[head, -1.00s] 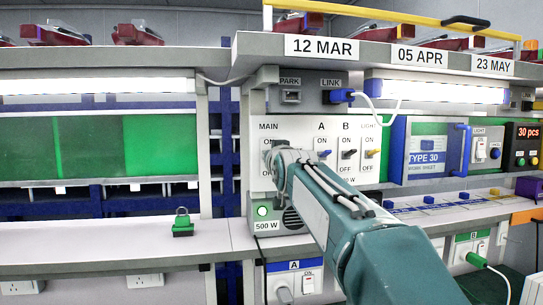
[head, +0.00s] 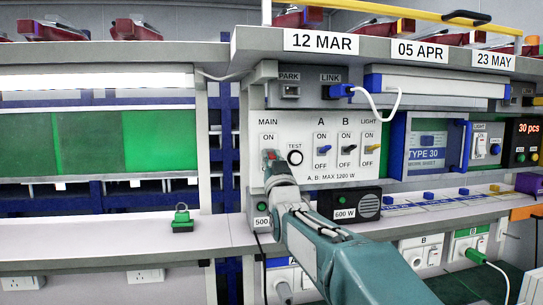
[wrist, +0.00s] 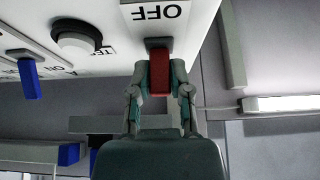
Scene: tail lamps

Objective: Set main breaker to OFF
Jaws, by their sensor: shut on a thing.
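The main breaker's red lever (head: 270,154) sits under the MAIN and ON labels at the left of the white switch panel (head: 338,172). My gripper (head: 272,163) is at the lever, in front of the panel's left part. In the wrist view, which shows the panel upside down, my gripper (wrist: 160,85) has its two fingers on either side of the red lever (wrist: 159,70), shut on it. The OFF label (wrist: 158,12) shows close to the lever's base. In the head view my gripper and arm hide the breaker's OFF label.
A round TEST button (head: 295,157) is just right of the breaker. Blue switch A (head: 321,151), black switch B (head: 347,149) and yellow light switch (head: 373,148) stand farther right. A black 600 W unit (head: 348,205) is below. A green padlock (head: 182,220) lies on the left bench.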

